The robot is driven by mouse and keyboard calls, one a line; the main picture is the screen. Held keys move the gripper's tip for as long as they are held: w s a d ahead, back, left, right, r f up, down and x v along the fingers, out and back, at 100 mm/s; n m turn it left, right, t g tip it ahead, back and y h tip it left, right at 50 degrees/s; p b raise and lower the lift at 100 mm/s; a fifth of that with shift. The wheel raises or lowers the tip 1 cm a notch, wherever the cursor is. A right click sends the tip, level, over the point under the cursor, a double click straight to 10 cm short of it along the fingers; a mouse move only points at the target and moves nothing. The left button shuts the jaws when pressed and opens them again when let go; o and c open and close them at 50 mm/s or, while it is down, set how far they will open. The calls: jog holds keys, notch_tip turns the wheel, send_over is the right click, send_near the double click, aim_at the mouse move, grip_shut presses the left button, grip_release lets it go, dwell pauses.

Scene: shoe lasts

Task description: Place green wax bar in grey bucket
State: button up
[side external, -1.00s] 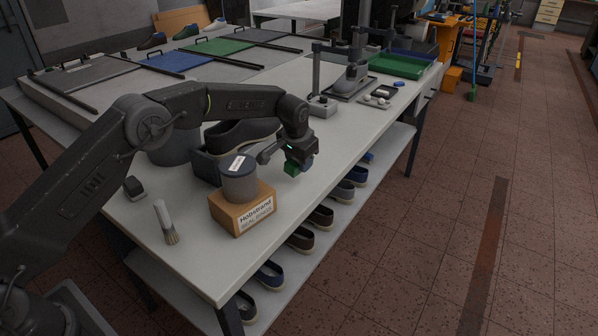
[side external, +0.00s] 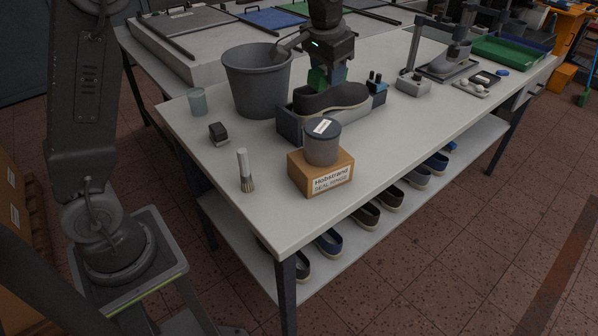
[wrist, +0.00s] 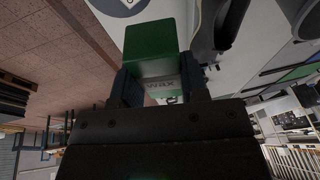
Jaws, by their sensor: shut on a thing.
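The green wax bar (side external: 316,78) is held in my gripper (side external: 326,76), above the dark shoe and to the right of the grey bucket. In the wrist view the bar (wrist: 150,42) sits between the two fingers of my gripper (wrist: 162,82), with part of a "WAX" label showing. The grey bucket (side external: 256,88) stands upright on the white table, open at the top. The bucket's floor is hidden.
In front, a grey tin (side external: 322,148) stands on a labelled brown box (side external: 325,178). A brush (side external: 244,170), a small dark block (side external: 218,134) and a glass cup (side external: 197,102) are at left.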

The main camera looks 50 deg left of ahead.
jog(key=s+a+r, duration=0.1)
jog(key=s+r, duration=0.1)
jog(key=s, duration=0.4)
jog(key=m, duration=0.1)
send_over(379, 156)
notch_tip(379, 156, down, 16)
jog(key=shift+s+d+r, duration=0.15)
jog(key=shift+s, duration=0.2)
jog(key=shift+f, duration=4.8)
jog(key=shift+f, duration=0.1)
jog(key=shift+f, duration=0.15)
jog(key=o, duration=1)
jog(key=shift+c, duration=0.2)
